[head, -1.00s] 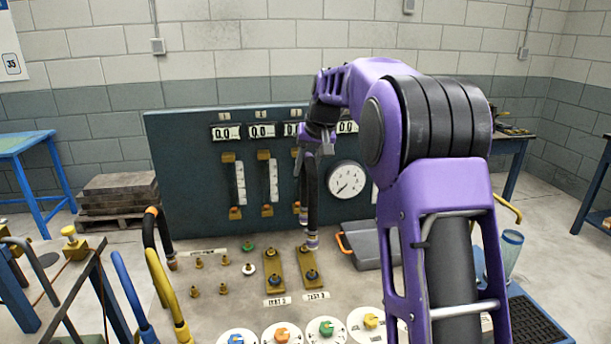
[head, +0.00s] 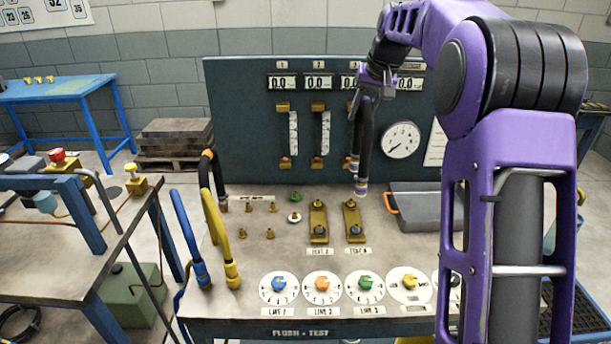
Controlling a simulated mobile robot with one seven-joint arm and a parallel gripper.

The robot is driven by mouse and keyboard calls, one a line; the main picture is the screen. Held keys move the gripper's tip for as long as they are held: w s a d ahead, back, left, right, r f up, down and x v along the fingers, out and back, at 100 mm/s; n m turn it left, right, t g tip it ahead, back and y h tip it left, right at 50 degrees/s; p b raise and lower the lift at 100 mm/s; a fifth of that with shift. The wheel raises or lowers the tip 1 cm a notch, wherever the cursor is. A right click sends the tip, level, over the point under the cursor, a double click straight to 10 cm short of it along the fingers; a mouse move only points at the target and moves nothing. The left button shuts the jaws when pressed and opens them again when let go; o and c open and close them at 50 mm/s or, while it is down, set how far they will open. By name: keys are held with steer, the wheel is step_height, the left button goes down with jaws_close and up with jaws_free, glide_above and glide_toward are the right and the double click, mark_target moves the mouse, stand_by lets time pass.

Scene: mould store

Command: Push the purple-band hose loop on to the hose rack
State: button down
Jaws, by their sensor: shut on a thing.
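My gripper (head: 372,88) is shut on the purple-band hose loop (head: 367,125), a black hose with both ends hanging down. Purple and pale bands show at its lower ends. The loop hangs in front of the dark gauge panel, with its lower end near the back of the right brass plate in the picture; whether it touches the bench is unclear. Other hose loops stand at the bench's left edge: a black one with an orange band (head: 211,170), a yellow one (head: 217,240) and a blue one (head: 188,240). I cannot make out the hose rack itself with certainty.
The bench (head: 250,260) carries two brass plates (head: 318,222), small brass fittings and a row of dials (head: 322,288). A grey case with an orange handle (head: 425,207) lies right of the hose. Bare bench top lies between the fittings and the dials.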

step_height(320, 180, up, 4)
steer(key=shift+r, duration=0.1)
steer(key=shift+a+r, duration=0.15)
steer(key=a, duration=2.3)
step_height(320, 180, down, 15)
steer(key=b, duration=0.8)
steer(key=shift+b, duration=0.4)
steer(key=shift+s+p, duration=0.1)
steer(key=shift+p, duration=0.2)
